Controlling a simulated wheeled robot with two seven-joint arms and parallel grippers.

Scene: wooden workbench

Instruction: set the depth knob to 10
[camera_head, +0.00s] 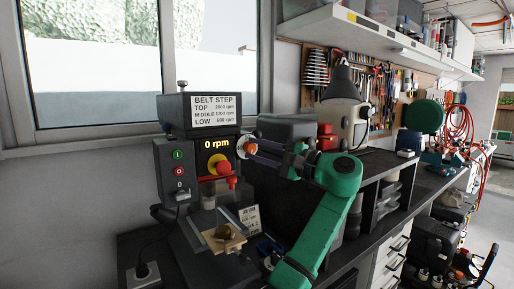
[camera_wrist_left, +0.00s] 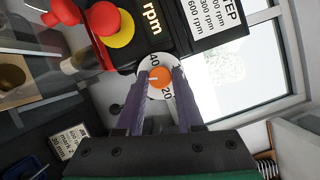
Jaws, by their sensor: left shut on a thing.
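The drill press (camera_head: 200,112) stands on the bench below the window, with a "BELT STEP" label on its head. The depth knob is an orange cap (camera_head: 249,147) on a white dial at the right of the head. In the left wrist view the orange knob (camera_wrist_left: 160,77) sits in the dial (camera_wrist_left: 147,63), where 40 and 20 can be read. My left gripper (camera_head: 256,150) is shut on the knob, one purple finger on each side. The fingers hide part of the scale, so the exact setting cannot be read. My right gripper is not in view.
The display (camera_head: 216,144) reads 0 rpm. A red emergency button on yellow (camera_head: 219,165) sits close left of the knob. A wooden block (camera_head: 222,239) is on the press table.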

